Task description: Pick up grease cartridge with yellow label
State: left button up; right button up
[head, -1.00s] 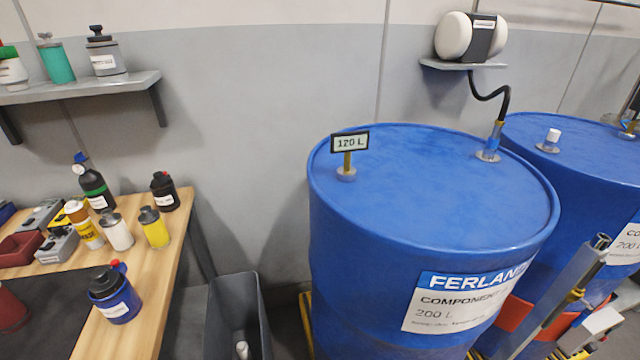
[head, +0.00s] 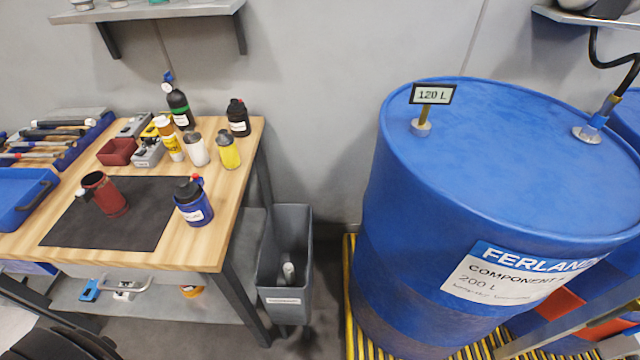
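A slim upright cartridge with an orange-brown top and a yellow label (head: 172,141) stands on the wooden workbench (head: 222,236), behind the dark mat. Its label text is too small to read. A white bottle with a grey cap (head: 197,151) stands just right of it, and a yellow bottle with a grey cap (head: 229,153) stands farther right. Neither of my grippers is in view.
Behind are a green-black bottle (head: 180,107), black bottle (head: 238,120) and red bin (head: 118,151). A grey bin (head: 285,255) and large blue drum (head: 500,160) stand right.

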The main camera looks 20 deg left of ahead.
aim_at(169, 136)
jog(key=j+u, duration=0.15)
jog(key=u, duration=1.35)
jog(key=j, duration=0.1)
jog(key=i+z, duration=0.05)
